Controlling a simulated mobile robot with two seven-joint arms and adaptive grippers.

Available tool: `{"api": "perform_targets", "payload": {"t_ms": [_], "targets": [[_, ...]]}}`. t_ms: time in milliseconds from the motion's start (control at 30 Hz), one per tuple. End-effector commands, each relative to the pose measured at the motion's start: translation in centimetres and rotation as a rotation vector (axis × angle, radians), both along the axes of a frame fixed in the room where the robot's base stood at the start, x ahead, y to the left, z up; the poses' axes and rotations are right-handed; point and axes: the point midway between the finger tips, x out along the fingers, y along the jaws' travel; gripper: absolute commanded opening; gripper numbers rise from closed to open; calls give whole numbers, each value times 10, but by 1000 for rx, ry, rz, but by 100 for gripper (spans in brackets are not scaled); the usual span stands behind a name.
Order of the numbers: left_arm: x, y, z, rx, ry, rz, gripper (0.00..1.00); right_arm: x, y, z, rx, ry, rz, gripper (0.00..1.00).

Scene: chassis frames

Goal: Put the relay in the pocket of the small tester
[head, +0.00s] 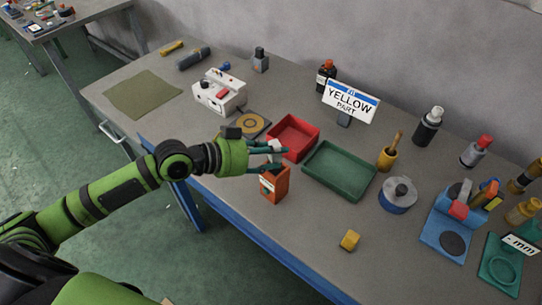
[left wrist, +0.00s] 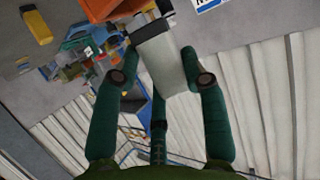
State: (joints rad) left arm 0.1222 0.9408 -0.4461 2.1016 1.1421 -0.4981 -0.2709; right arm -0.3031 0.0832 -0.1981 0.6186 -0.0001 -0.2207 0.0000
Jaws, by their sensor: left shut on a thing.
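My left gripper (head: 282,159) is shut on a pale grey block with a dark end, which I take to be the relay. In the left wrist view the block (left wrist: 163,58) sits between the two fingertips (left wrist: 162,78). In the head view it is mostly hidden by the fingers. A white box with dark knobs and a red part (head: 219,92), apparently the small tester, stands at the back left, well away from the gripper. I cannot make out its pocket. My right gripper is not in view.
An orange box (head: 274,186) stands just below the gripper near the table's front edge. A red tray (head: 309,152) and a green tray (head: 358,186) lie behind. A yellow block (head: 349,240) lies in front. The olive mat (head: 143,94) at the left is bare.

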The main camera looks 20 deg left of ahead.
Motion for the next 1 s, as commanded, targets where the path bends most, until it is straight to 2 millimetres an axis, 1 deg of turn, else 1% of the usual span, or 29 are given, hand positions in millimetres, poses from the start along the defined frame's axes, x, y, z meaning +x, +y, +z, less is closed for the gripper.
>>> {"api": "perform_targets", "payload": {"t_ms": [33, 100, 167, 400, 533, 800, 933, 967, 1000], "targets": [[0, 0, -7, -3, 5, 1, 10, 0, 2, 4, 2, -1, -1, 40], [0, 0, -15, -3, 3, 2, 10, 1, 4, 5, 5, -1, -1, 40], [0, 0, -18, -1, 0, 1, 10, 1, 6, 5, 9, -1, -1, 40], [0, -1, -20, -1, -1, 0, 10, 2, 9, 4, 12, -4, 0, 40], [0, -1, -25, 0, -1, 0, 10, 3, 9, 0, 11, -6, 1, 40], [-1, -1, -34, 2, 2, -1, 10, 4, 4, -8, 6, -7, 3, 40], [-1, 0, -35, 4, 6, -1, 10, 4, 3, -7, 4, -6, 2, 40], [-1, 0, -36, 5, 8, -1, 53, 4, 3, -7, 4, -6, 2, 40], [-2, 0, -36, 5, 9, -2, 53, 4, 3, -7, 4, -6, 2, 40]]}}
